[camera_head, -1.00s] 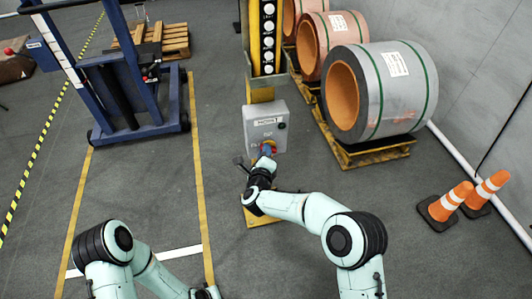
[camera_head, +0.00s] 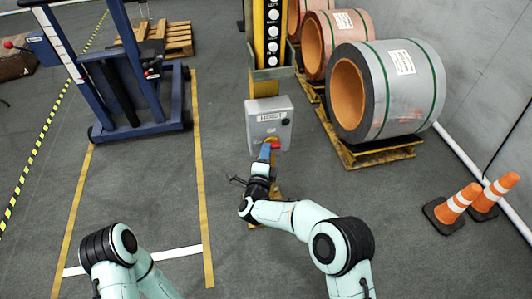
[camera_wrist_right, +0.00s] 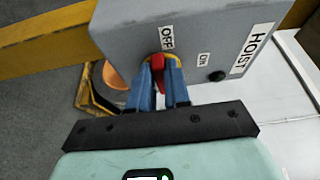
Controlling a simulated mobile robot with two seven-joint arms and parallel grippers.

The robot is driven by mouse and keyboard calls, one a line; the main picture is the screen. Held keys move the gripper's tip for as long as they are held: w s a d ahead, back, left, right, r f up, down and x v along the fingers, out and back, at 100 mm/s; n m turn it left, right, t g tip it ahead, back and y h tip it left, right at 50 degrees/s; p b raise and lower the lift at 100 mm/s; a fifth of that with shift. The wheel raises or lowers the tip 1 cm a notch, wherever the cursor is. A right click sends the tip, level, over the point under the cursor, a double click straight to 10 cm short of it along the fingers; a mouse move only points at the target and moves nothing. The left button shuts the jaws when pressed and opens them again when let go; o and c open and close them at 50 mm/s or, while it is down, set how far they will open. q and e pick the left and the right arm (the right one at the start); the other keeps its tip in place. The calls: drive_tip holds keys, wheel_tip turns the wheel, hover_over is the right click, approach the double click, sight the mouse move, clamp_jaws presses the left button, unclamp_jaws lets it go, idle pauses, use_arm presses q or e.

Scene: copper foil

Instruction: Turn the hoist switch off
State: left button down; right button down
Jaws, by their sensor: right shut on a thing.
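The grey hoist switch box (camera_head: 257,131) is on a yellow post in the head view, with a HOIST label (camera_head: 270,116). It also fills the top of the right wrist view (camera_wrist_right: 130,30). Its red switch knob (camera_wrist_right: 157,63) sits on a yellow plate. The OFF label (camera_wrist_right: 167,38) is just above the knob there, and the ON label (camera_wrist_right: 204,60) is to its right. My right gripper (camera_head: 265,151) is shut on the knob, its blue fingers on either side. The fingers partly hide the knob, so its exact setting is unclear. My left gripper is out of view.
Large metal coils (camera_head: 405,100) lie on pallets right of the post. Two traffic cones (camera_head: 455,202) stand at the right. A blue lifting frame (camera_head: 140,125) stands at the left. The floor between yellow lines (camera_head: 200,190) is clear.

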idle(0.3)
drive_tip(key=c, duration=1.1)
unclamp_jaws()
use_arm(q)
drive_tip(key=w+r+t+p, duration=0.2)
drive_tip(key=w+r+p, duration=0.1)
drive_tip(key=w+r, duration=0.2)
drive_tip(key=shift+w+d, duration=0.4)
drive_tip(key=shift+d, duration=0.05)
use_arm(e)
drive_tip(key=s, duration=0.4)
drive_tip(key=s+a, duration=0.1)
drive_tip(key=s, duration=0.8)
drive_tip(key=shift+s+a, duration=0.15)
drive_tip(key=shift+a, duration=0.25)
